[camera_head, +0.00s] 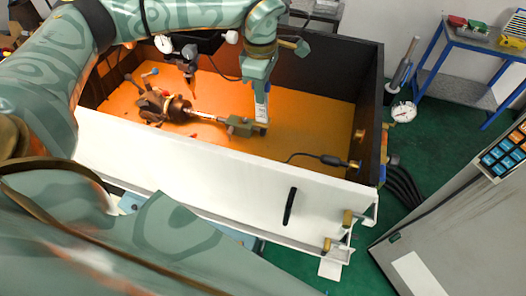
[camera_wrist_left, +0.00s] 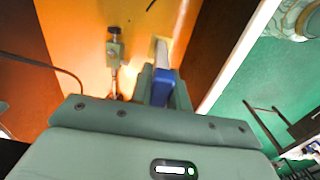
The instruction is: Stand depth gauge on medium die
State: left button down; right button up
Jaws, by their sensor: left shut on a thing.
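My left gripper (camera_head: 261,84) reaches down into the open box and is shut on a narrow pale piece (camera_head: 262,106), which looks like the depth gauge. In the left wrist view my left gripper (camera_wrist_left: 160,88) holds a blue block (camera_wrist_left: 162,87) with a pale strip beyond it. The piece hangs upright close behind the green-grey block (camera_head: 243,126) at the end of the bright shaft; whether they touch is unclear. I cannot make out the medium die; it may be hidden or too small to tell. My right gripper is not in view.
The dark chuck (camera_head: 166,106) and its shaft (camera_head: 207,116) lie across the orange floor (camera_head: 310,110). The box's white front wall (camera_head: 220,185) and dark right wall (camera_head: 371,115) enclose the area. A black cable with a probe (camera_head: 330,159) lies right. The floor's right half is mostly clear.

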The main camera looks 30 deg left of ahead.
aim_at(262, 120)
pick_arm(q)
notch_tip(262, 120, down, 28)
jog(key=b, duration=1.6)
jog(key=shift+w, duration=0.3)
jog(key=shift+f, duration=0.1)
jog(key=c, duration=1.3)
grip_release()
notch_tip(262, 120, up, 12)
jog(key=shift+r+p, duration=0.15)
jog(key=shift+p, duration=0.25)
